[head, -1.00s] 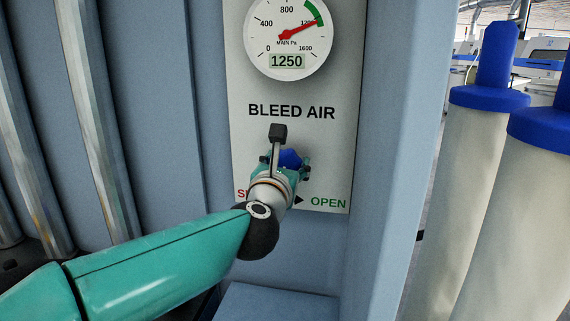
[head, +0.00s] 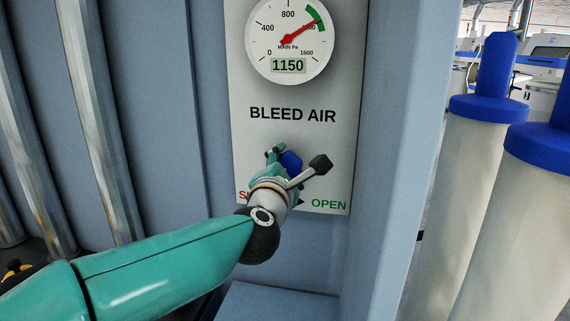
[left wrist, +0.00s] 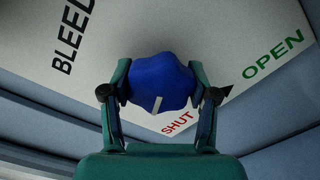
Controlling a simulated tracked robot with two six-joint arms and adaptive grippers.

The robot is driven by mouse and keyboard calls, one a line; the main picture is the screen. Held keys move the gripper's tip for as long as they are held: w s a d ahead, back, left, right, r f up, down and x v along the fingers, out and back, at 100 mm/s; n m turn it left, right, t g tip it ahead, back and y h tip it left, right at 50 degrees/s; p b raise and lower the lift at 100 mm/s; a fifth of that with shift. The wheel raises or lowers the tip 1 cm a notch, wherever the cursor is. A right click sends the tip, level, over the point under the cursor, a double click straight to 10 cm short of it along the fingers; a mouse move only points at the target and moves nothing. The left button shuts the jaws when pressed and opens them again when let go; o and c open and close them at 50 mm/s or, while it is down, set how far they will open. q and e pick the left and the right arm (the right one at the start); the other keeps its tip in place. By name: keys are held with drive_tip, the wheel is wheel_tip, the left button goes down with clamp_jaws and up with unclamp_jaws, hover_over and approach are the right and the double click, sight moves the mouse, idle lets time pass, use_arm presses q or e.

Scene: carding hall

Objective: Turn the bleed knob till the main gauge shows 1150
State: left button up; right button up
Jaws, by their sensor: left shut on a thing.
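The main gauge (head: 290,40) at the top of the white panel reads 1150 on its digital display, with the red needle pointing up and right at the edge of the green band. The blue bleed knob (head: 291,161) sits below the words BLEED AIR, partly hidden by my left gripper (head: 283,165). In the left wrist view the knob (left wrist: 160,82) is between the two fingers of my left gripper (left wrist: 160,95), which is shut on it. A white mark on the knob points near SHUT. My right gripper is not in view.
The white panel (head: 245,130) carries SHUT and OPEN labels and is set in a blue-grey machine wall (head: 165,120). Metal pipes (head: 95,110) stand at left. Pale cylinders with blue tops (head: 470,190) stand at right. A blue ledge (head: 280,300) lies below the panel.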

use_arm(q)
drive_tip(key=shift+d+f+m, duration=0.1)
drive_tip(key=shift+m, duration=0.4)
drive_tip(key=o, duration=1.2)
drive_tip(key=shift+c, duration=0.2)
drive_tip(key=shift+s, duration=0.15)
drive_tip(key=s+a, duration=0.2)
drive_tip(key=s, duration=0.9)
drive_tip(key=shift+s+a, duration=0.2)
